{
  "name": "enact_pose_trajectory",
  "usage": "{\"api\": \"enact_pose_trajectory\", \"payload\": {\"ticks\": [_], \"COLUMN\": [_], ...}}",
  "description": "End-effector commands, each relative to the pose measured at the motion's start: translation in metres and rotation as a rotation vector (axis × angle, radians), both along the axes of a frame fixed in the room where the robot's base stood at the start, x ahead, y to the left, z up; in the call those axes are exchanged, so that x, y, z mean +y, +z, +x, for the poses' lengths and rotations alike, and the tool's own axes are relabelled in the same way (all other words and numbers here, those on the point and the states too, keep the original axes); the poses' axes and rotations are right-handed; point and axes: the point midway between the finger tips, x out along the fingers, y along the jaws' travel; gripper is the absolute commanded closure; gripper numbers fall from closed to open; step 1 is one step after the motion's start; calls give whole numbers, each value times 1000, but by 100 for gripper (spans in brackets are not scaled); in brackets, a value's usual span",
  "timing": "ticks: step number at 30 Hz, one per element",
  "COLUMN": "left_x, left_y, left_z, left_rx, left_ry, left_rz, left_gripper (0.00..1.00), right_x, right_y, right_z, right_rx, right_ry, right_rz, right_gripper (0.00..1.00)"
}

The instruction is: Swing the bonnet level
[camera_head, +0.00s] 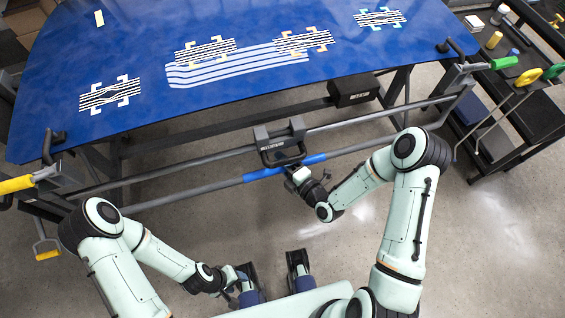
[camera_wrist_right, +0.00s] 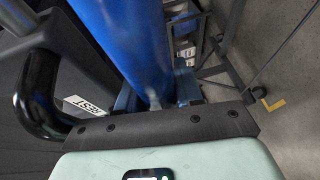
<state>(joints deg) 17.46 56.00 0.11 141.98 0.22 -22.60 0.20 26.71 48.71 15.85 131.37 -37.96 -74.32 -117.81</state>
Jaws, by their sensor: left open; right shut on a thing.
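The bonnet (camera_head: 130,50) is a large blue panel with several striped marker patches and a pale striped area on its face. It lies across a dark stand, its near edge facing me. A grey crossbar (camera_head: 205,188) with a blue grip section (camera_head: 312,159) runs along the near side of the stand. My right gripper (camera_head: 294,172) is shut on the blue grip section, which shows large between its fingers (camera_wrist_right: 157,102) in the right wrist view. My left gripper (camera_head: 240,284) is open, low and close to my body, away from the bar.
Black handles stand at the panel's left (camera_head: 53,143) and right (camera_head: 452,48) corners. A dark tool cart (camera_head: 520,115) stands at right. Grey floor (camera_head: 470,230) is clear at lower right.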

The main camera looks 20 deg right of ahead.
Motion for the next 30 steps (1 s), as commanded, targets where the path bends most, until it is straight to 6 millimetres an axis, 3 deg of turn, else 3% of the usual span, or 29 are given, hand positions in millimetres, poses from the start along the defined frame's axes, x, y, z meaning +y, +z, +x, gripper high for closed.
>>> {"api": "enact_pose_trajectory", "payload": {"ticks": [1, 3, 15, 16, 18, 30], "left_x": [0, 0, 1, 1, 1, 1], "left_y": [9, 13, 14, 14, 14, 12], "left_z": [0, -1, -2, -2, -2, -2], "left_rx": [5, 10, 15, 15, 15, 15], "left_ry": [-1, -2, -2, -2, -2, -2], "left_rz": [-1, -2, 0, 0, -1, -1], "left_gripper": [47, 47, 47, 47, 47, 47], "right_x": [1, 0, 1, 1, 2, -4], "right_y": [16, 21, 26, 26, 26, 26], "right_z": [3, 3, 2, 2, 2, -8], "right_rx": [0, 19, 28, 28, 27, 33], "right_ry": [0, -2, 2, 2, 2, -1], "right_rz": [-1, -1, 2, 2, 2, -2], "right_gripper": [100, 100, 100, 61, 44, 44]}}
